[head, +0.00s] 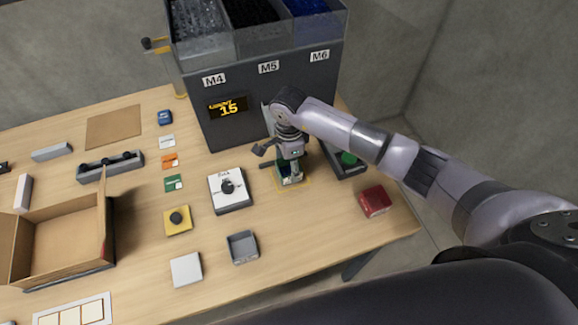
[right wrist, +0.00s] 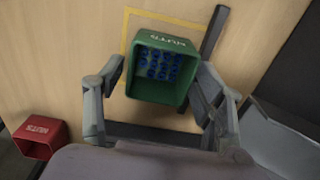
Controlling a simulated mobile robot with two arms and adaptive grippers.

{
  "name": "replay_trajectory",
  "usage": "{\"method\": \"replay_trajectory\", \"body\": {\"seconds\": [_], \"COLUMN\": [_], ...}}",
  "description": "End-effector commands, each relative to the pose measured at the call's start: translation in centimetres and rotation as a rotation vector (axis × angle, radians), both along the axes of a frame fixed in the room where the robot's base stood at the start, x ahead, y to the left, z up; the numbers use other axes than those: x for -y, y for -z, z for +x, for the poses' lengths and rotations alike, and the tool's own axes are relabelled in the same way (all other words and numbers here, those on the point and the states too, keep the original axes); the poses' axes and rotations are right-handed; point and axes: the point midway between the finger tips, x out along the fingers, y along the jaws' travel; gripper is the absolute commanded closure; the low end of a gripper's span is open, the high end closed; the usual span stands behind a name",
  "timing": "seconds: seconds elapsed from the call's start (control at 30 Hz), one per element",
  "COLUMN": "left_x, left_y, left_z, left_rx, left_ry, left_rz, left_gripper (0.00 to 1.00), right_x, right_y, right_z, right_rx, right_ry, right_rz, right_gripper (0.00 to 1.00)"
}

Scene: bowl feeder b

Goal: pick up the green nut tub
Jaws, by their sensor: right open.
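The green nut tub (right wrist: 142,101) is in the right wrist view, upright on the table, with "NUTS" on its rim and several blue nuts inside. My right gripper (right wrist: 161,80) is open, with one finger on each side of the tub. I cannot tell whether either finger touches it. In the head view my right gripper (head: 289,172) points down at the yellow-outlined spot in front of the dark feeder and largely hides the tub. My left gripper is not in view.
A red nut tub (head: 375,201) stands to the right, near the table edge; it also shows in the right wrist view (right wrist: 37,145). The feeder (head: 235,135) rises behind my gripper. A white dial box (head: 230,202) and a grey bin (head: 243,247) stand to the left.

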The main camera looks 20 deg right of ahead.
Motion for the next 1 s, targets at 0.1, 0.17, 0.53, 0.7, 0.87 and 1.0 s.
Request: {"method": "replay_trajectory", "body": {"seconds": [0.1, 0.17, 0.53, 0.7, 0.87, 1.0], "left_x": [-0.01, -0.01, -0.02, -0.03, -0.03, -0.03], "left_y": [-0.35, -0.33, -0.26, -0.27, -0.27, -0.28], "left_z": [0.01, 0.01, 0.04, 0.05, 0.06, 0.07], "left_rx": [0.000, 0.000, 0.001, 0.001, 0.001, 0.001], "left_ry": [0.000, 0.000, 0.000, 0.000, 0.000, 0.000], "left_rz": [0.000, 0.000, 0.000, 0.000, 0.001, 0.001], "left_gripper": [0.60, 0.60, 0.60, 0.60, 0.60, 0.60], "right_x": [-0.02, 0.00, 0.00, 0.00, 0.00, -0.01], "right_y": [0.93, 1.12, 1.13, 1.11, 1.10, 1.09], "right_z": [-0.03, 0.01, 0.03, 0.03, 0.03, 0.04], "right_rx": [0.000, 0.001, 0.001, 0.001, 0.001, 0.002], "right_ry": [0.000, 0.000, 0.000, 0.000, 0.000, 0.000], "right_rz": [0.001, 0.000, 0.001, 0.001, 0.001, 0.001], "right_gripper": [0.37, 0.37, 0.49, 0.61, 0.71, 0.75]}}
